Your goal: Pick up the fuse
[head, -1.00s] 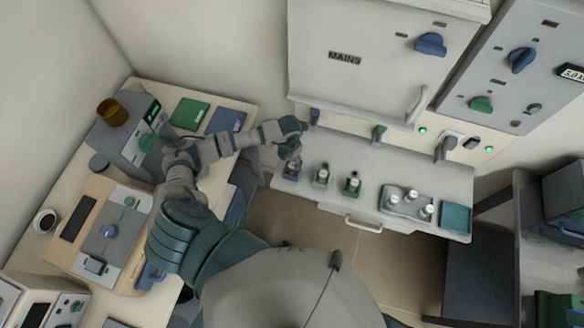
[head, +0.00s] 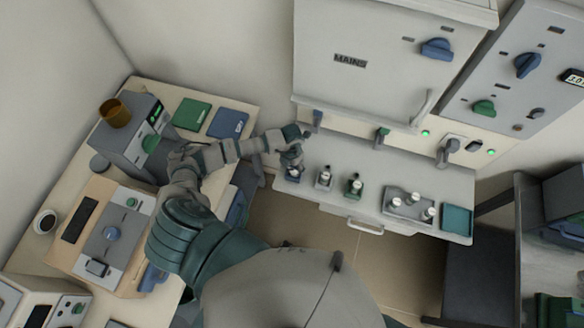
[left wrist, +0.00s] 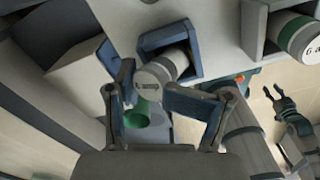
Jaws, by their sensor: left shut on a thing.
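A pale cylindrical fuse (left wrist: 162,70) labelled "6 amp" stands tilted in the left wrist view, its far end in a blue open holder (left wrist: 185,38). My left gripper (left wrist: 165,100) has a finger on either side of the fuse's near end and is shut on it. In the head view my left gripper (head: 293,163) is over the leftmost fuse (head: 293,173) on the shelf and partly hides it. What looks like my right gripper (left wrist: 279,95) hangs low at the right of the left wrist view, its fingers apart and empty.
Two more fuses stand to the right, in a grey holder (head: 324,180) and a green holder (head: 354,187). Beyond are a grey tray (head: 392,211) with white-topped fuses and a teal pad (head: 457,219). The MAINS cabinet (head: 380,75) rises behind the shelf.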

